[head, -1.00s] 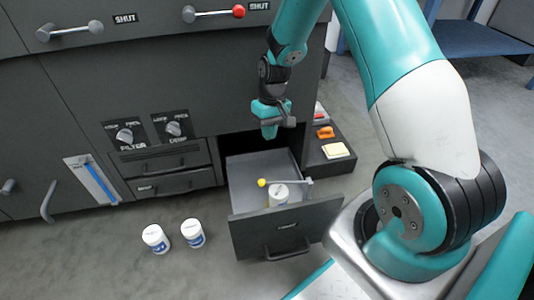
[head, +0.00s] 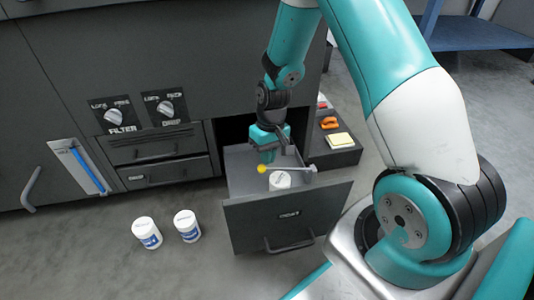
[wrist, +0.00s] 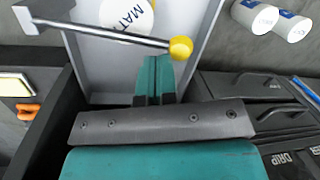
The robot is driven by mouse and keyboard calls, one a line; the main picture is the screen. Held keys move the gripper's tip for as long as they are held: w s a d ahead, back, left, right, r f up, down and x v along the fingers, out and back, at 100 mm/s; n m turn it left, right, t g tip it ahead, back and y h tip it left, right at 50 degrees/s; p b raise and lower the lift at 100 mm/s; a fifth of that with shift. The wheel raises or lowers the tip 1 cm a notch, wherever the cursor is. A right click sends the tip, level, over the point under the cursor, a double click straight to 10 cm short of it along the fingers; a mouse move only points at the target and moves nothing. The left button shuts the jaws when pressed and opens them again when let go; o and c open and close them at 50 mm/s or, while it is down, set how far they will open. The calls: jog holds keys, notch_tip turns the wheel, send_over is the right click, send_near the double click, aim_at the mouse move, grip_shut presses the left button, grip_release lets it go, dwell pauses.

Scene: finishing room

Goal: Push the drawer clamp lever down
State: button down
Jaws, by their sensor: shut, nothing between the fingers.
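The open drawer (head: 262,220) holds a white lidded jar (head: 280,181), whose lid in the wrist view (wrist: 128,14) reads "MAT". The clamp lever (head: 296,171) is a thin metal rod with a yellow ball knob (head: 262,169), running across above the jar from a bracket at the drawer's right side. In the wrist view the lever's rod (wrist: 100,33) ends at the yellow knob (wrist: 180,47) just past my fingertips. My gripper (head: 266,157) is shut and empty, pointing down over the drawer, just behind the knob. I cannot tell whether they touch.
Two white jars (head: 147,232) (head: 187,226) stand on the floor left of the drawer. A dark tray (head: 335,152) right of the drawer holds an orange item (head: 329,123) and a yellow-topped block (head: 340,140). Two shut drawers (head: 160,160) are at left. The floor in front is clear.

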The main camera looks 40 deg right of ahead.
aim_at(263, 167)
jog(key=shift+w+a+f+g+h+p, duration=0.1)
jog(key=shift+a+f+g+h+p, duration=0.1)
jog(key=shift+f+h+p, duration=0.45)
jog(key=shift+w+a+f+g+h+p, duration=0.1)
jog(key=shift+a+f+g+h+p, duration=0.25)
jog(key=shift+f+p, duration=0.4)
jog(key=shift+w+a+f+g+h+p, duration=0.1)
jog(key=shift+f+h+p, duration=0.55)
jog(key=shift+p, duration=0.15)
jog(key=shift+r, duration=0.15)
